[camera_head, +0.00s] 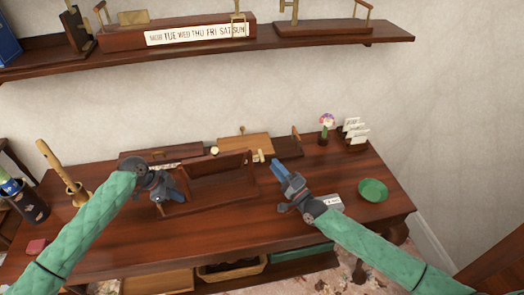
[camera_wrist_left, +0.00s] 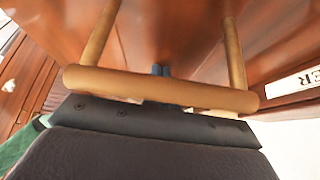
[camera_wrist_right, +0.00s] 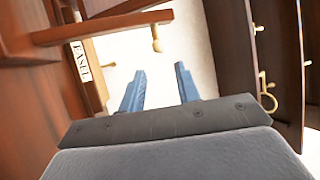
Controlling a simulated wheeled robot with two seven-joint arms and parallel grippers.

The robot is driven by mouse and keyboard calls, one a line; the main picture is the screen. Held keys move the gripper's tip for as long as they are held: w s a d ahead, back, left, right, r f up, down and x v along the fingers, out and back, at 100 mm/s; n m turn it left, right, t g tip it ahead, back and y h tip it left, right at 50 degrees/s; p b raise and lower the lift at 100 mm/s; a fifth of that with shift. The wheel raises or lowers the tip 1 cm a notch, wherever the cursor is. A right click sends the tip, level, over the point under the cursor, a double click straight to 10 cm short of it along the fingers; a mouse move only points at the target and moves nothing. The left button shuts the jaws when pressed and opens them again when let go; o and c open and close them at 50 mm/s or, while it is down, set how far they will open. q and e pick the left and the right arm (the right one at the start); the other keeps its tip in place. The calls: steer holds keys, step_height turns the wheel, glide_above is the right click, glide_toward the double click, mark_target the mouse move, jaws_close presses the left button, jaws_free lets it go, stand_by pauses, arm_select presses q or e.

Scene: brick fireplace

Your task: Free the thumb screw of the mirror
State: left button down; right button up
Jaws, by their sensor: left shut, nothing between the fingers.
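I cannot pick out the mirror or its thumb screw for certain in any view. My left gripper (camera_head: 178,184) is at the left end of a wooden rack (camera_head: 222,191) on the desk. In the left wrist view its fingertips (camera_wrist_left: 161,71) are together and empty, partly hidden behind a pale wooden bar (camera_wrist_left: 160,88) on two posts. My right gripper (camera_head: 281,170) is over the desk, right of the rack. In the right wrist view its two fingers (camera_wrist_right: 158,90) are apart with nothing between them. A peg with a round end (camera_wrist_right: 157,45) shows beyond them.
The desk (camera_head: 255,227) has clear room in front. A green bowl (camera_head: 373,189), flower vase (camera_head: 324,136) and card holder (camera_head: 354,133) stand right. A wooden board (camera_head: 245,143) is behind the rack. A shelf (camera_head: 330,35) runs above. Brass hooks (camera_wrist_right: 266,94) show in the right wrist view.

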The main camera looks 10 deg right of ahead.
mark_target(258, 156)
steer(key=x, duration=0.8)
steer(key=shift+w, duration=0.2)
steer(key=shift+r, duration=0.1)
jaws_close()
